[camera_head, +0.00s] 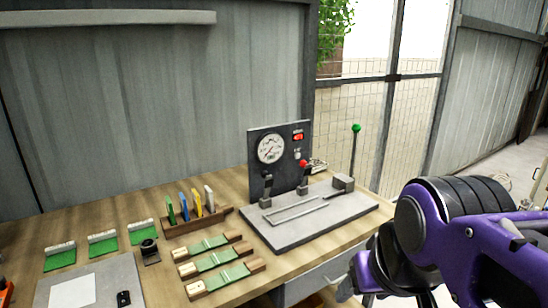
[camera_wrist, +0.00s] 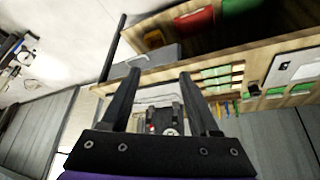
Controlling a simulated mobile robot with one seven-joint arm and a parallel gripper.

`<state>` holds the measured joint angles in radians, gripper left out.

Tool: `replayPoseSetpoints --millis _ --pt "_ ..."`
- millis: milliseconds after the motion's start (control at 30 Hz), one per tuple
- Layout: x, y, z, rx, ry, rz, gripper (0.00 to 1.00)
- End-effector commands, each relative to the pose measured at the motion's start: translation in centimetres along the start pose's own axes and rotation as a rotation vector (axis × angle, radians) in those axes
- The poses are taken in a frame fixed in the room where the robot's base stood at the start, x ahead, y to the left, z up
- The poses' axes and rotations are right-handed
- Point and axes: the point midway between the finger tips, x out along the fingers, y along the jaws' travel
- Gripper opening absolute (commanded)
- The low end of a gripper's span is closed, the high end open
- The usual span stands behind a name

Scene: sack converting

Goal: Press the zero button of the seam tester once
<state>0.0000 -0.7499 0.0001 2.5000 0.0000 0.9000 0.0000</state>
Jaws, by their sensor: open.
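The seam tester (camera_head: 315,221) stands on the workbench in the head view. On the panel right of the gauge are a small red part (camera_head: 298,136) and a small pale part (camera_head: 297,155). I cannot tell which is the zero button. My gripper (camera_wrist: 160,75) is open and empty in the wrist view. The tester's gauge (camera_wrist: 170,131) shows small between its fingers, some distance away. In the head view my arm is right of the tester, clear of it.
Left of the tester are a wooden rack (camera_head: 197,221) with coloured pieces and several green strips with wooden ends (camera_head: 213,262). A grey board (camera_head: 92,286) lies at the front left. A wire mesh gate (camera_head: 350,120) stands behind. A drawer (camera_head: 325,279) is under the bench.

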Motion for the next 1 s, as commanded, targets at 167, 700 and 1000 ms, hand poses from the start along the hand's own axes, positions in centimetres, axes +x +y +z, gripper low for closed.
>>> replayPoseSetpoints --millis 167,700,1000 --pt "0.00 0.00 0.00 0.000 0.000 0.000 0.47" --pt "0.00 0.00 0.00 0.000 0.000 0.000 0.00" --pt "0.00 0.00 0.00 0.000 0.000 0.000 0.00"
